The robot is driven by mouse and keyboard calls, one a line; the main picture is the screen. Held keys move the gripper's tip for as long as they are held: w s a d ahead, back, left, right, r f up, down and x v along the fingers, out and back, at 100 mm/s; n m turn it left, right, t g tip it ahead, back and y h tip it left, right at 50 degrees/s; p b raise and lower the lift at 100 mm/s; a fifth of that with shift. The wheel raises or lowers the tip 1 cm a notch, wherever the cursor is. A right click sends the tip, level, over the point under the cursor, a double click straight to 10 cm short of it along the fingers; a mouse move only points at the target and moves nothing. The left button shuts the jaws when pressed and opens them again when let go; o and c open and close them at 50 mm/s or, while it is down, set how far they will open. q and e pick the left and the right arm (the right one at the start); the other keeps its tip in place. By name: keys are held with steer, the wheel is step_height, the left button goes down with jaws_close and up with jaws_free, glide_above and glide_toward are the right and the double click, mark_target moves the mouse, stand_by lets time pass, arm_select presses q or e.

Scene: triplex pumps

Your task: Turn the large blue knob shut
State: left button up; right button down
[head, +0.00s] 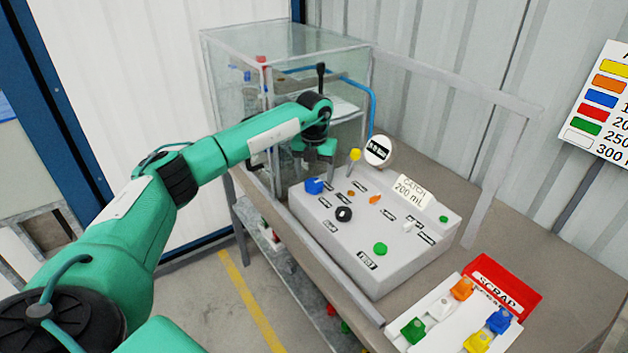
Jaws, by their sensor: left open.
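The large blue knob (314,186) sits at the back left corner of the grey control box's (404,262) sloped top. My left gripper (315,172) points down with its fingers spread, just above and behind the knob in the picture. It is open, with nothing seen between its fingers. I cannot tell whether a fingertip touches the knob. The knob's turn position is too small to read. My right gripper is not in view.
A yellow-topped lever (354,156), a round white gauge (378,151), a black knob (344,214) and a green knob (380,249) are on the box. A clear enclosure (230,110) stands behind. A red scrap bin (505,285) and a white tray (436,310) with coloured pieces lie front right.

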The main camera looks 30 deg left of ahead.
mark_target(314, 183)
arm_select(q)
step_height(314, 183, up, 11)
steer(key=b, duration=0.2)
steer(key=shift+r, duration=0.15)
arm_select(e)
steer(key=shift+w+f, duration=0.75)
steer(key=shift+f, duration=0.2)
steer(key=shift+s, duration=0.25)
arm_select(q)
steer(key=shift+s, duration=0.1)
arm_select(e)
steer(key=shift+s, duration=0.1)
